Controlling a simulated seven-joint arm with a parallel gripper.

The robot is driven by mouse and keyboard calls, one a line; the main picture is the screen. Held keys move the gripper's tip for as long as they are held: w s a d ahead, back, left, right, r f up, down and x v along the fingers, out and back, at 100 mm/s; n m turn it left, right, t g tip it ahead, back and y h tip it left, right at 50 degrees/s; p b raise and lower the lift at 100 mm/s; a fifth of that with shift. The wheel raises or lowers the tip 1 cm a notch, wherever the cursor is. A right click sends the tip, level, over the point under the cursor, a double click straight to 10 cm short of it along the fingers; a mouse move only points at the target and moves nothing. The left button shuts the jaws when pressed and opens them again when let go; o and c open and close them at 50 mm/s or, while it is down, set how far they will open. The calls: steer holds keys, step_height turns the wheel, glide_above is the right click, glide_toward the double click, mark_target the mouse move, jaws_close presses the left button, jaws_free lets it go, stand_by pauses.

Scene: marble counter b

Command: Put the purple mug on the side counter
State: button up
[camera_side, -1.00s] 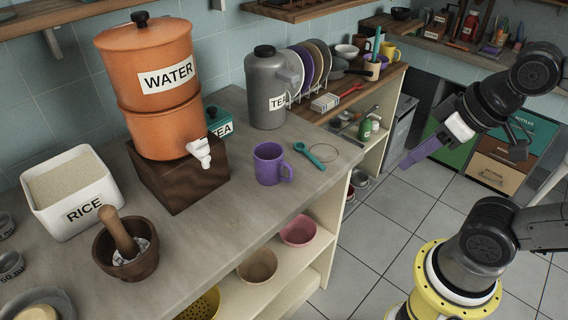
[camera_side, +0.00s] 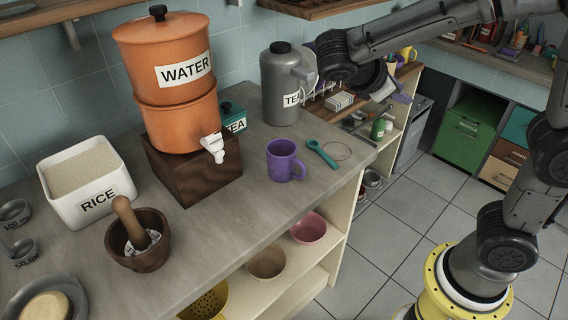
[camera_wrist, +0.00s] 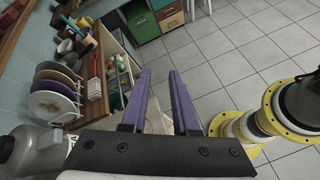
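The purple mug (camera_side: 281,161) stands upright on the grey counter (camera_side: 262,208), its handle towards the right. It is not visible in the wrist view. My gripper (camera_side: 401,97) is above and to the right of the mug, near the shelf unit, partly hidden behind my arm. In the wrist view, my gripper (camera_wrist: 159,72) shows two purple fingers apart with nothing between them. A wooden-topped counter (camera_side: 407,71) lies beyond the grey counter, mostly behind my arm; I cannot tell if it is the side counter.
A grey TEA jug (camera_side: 284,88), a teal spoon (camera_side: 322,154) and an orange WATER dispenser (camera_side: 178,113) on a wooden block stand near the mug. A rack of plates (camera_wrist: 57,95) is on the wooden top. The grey counter's front strip is clear.

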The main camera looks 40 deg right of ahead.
steer(key=w+a+f+n+t+h, duration=0.2)
steer(key=w+a+f+n+h, duration=0.25)
steer(key=w+a, duration=0.3)
steer(key=n+t, duration=0.3)
glide_above(303, 174)
steer(key=d, duration=0.1)
step_height(303, 174, down, 3)
steer(key=a+f+n, duration=0.1)
steer(key=f, duration=0.3)
steer(key=a+f+t, duration=0.1)
steer(key=a+f, duration=0.1)
steer(key=f, duration=0.2)
steer(key=s+a+f+n+h, duration=0.1)
steer(key=f, duration=0.4)
steer(key=shift+a+f+n+t, duration=0.1)
steer(key=shift+a+n+t, duration=0.2)
steer(key=shift+a+n, duration=0.1)
steer(key=shift+f+x, duration=0.2)
steer(key=shift+x, duration=3.6)
jaws_close()
